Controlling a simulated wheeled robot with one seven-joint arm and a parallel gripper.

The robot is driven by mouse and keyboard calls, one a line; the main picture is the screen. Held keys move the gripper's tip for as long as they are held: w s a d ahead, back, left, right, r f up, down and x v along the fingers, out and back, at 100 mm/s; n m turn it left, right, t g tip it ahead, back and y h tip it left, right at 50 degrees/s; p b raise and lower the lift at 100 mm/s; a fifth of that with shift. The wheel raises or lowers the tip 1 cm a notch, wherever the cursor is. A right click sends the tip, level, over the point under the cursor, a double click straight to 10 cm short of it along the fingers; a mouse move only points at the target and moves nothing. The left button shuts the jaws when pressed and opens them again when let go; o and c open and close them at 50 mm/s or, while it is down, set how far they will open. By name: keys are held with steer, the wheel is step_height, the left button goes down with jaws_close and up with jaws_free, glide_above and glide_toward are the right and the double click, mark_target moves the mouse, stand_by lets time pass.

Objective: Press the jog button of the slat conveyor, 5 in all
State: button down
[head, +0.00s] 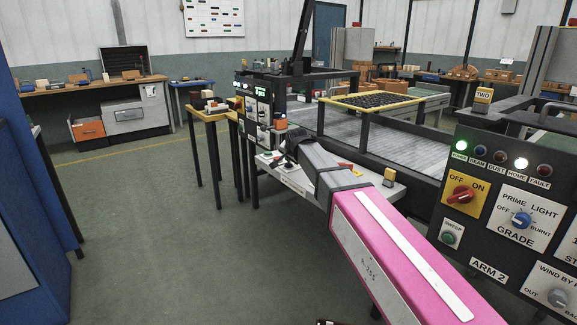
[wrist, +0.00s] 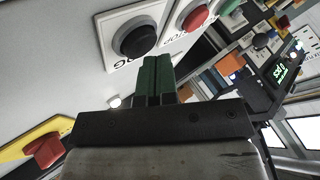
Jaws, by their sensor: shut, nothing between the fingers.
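The black jog button (wrist: 138,40) sits in a dark collar on a white plate, with part of its label, "OG", showing below it. My gripper (wrist: 158,62) is shut and empty, its green fingertips just below and to the right of the button in the wrist view. I cannot tell how large the gap to the panel is. In the head view the slat conveyor (head: 385,140) runs behind its pale control box (head: 385,190). My pink and grey arm reaches over this box and hides part of it; the jog button is not clear there.
A red stop button (wrist: 195,15) is close beside the jog button. A red button on a yellow plate (wrist: 42,150) is at lower left. A dark panel with a green display (head: 261,92) stands beyond my wrist. Another control panel (head: 500,210) stands at right. The floor at left is clear.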

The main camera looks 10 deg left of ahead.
mark_target(290, 164)
steer(key=shift+f, duration=0.4)
stand_by(0.3)
steer(key=shift+r, duration=3.35)
stand_by(0.8)
step_height(290, 164, up, 4)
steer(key=shift+f, duration=0.1)
stand_by(0.3)
